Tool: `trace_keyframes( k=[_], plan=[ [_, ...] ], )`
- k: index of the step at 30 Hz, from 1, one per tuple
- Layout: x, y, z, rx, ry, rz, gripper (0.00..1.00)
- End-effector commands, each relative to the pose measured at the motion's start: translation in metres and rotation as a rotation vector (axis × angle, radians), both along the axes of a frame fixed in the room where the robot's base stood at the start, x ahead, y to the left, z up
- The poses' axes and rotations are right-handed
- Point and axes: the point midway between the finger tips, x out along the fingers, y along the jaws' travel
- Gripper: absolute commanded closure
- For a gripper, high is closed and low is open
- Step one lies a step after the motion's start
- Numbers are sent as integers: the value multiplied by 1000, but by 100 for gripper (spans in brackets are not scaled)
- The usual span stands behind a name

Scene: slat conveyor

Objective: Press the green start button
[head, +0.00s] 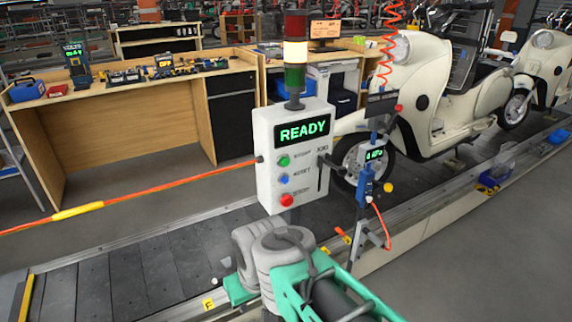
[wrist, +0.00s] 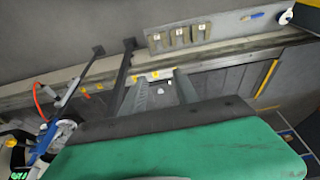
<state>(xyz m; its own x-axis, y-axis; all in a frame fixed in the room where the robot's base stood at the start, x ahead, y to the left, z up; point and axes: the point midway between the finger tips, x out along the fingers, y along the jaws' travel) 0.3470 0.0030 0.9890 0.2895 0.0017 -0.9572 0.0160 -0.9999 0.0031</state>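The green start button (head: 283,161) is the top of three round buttons on the white control box (head: 262,165) in the head view. It sits below a display reading READY. My green and grey arm is at the bottom centre, below and in front of the box, apart from the button; its fingers cannot be made out there. In the wrist view my gripper (wrist: 161,84) shows two grey fingers standing apart, with nothing seen between them. The green button is not visible in the wrist view.
A blue button (head: 284,179) and a red button (head: 287,200) sit below. A signal tower (head: 295,50) tops the box. An orange cord (head: 150,190) runs left from it. A blue tool (head: 366,180) hangs at right, before a cream scooter (head: 440,90) on the slat conveyor (head: 150,270).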

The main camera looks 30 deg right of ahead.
Motion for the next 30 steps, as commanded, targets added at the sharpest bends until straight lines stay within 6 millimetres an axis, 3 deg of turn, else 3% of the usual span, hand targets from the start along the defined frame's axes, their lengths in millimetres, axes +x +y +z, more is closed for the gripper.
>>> trace_keyframes(
  k=[6, 19, 30],
  plan=[
    [0, 0, 0, 0, 0, 0, 65],
    [0, 0, 0, 0, 0, 0, 100],
    [0, 0, 0, 0, 0, 0, 100]
  ],
)
